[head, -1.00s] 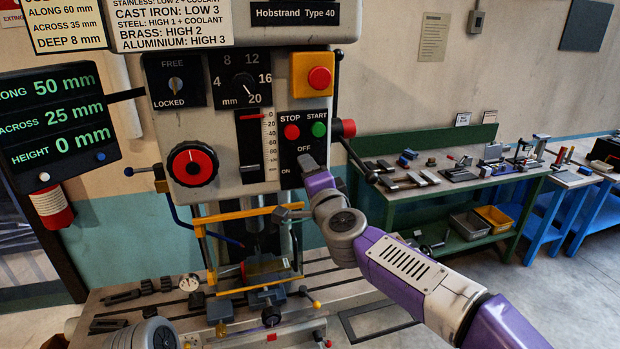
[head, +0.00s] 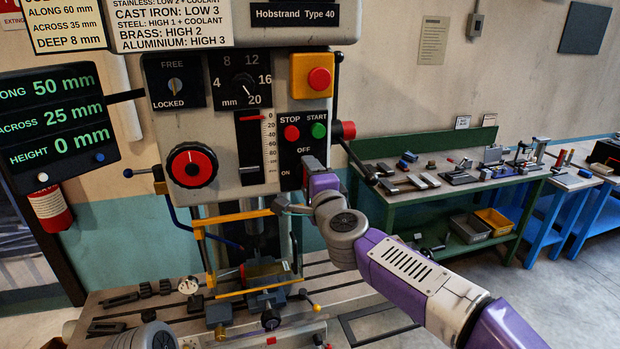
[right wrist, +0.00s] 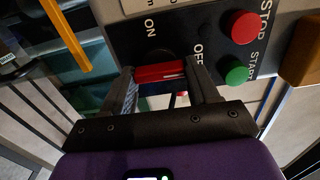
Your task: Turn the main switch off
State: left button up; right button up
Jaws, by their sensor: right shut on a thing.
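The main switch has a red handle (right wrist: 160,72) on a black panel, with the labels ON and OFF beside it in the right wrist view. My right gripper (right wrist: 165,85) is shut on this handle, one dark finger on each side. In the head view my right gripper (head: 308,165) is at the lower part of the black switch panel (head: 292,140), below the OFF label and right of the ON label. It hides the handle there, and I cannot tell which label the handle points to. My left gripper is not in view.
The red STOP button (head: 292,132) and green START button (head: 319,130) sit just above my right gripper. A yellow box with a red button (head: 319,79) is higher up. A yellow guard frame (head: 240,217) and the machine table (head: 350,290) are below.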

jog(key=o, duration=1.1)
jog(key=shift+c, duration=0.2)
jog(key=b+v, duration=0.1)
jog(key=v, duration=0.6)
jog(key=shift+s, duration=0.25)
